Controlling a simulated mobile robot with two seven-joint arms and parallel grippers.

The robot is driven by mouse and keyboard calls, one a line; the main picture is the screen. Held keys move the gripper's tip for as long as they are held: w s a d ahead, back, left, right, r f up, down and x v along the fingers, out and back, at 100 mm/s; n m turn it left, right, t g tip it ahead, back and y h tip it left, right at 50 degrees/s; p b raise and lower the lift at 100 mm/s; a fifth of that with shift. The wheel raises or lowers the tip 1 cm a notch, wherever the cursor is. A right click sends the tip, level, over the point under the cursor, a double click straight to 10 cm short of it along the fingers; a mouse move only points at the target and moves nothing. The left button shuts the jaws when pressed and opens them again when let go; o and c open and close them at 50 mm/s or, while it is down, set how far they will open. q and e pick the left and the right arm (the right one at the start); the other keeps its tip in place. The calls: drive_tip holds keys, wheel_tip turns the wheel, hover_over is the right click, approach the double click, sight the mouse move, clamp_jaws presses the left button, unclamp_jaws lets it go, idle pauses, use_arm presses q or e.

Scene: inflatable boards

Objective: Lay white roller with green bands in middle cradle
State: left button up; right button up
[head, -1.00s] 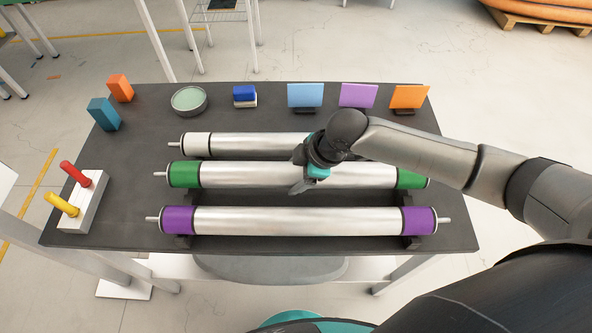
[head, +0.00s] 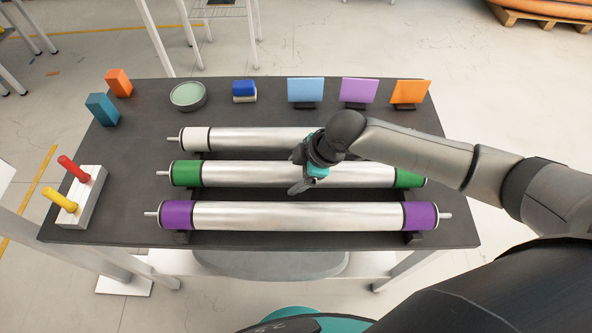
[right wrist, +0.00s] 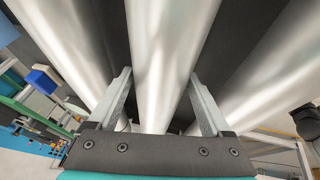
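The roller with green bands (head: 250,174) lies level between the white-banded and purple-banded rollers, over the middle of the rack. It is pale silvery white in the head view. My right gripper (head: 308,176) is at its middle, right of center, with one finger on each side. My left gripper is not in view.
A white-banded roller (head: 250,139) lies behind and a purple-banded roller (head: 300,215) in front, both close by. At the back stand a round green dish (head: 188,96), blocks and colored cards (head: 306,90). A pegged block (head: 85,198) stands at left.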

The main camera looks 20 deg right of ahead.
drive_tip(key=shift+o, duration=1)
drive_tip(key=shift+s+f, duration=0.15)
drive_tip(key=p+v, duration=0.3)
drive_tip(key=v, duration=1.2)
drive_tip(key=shift+r, duration=0.25)
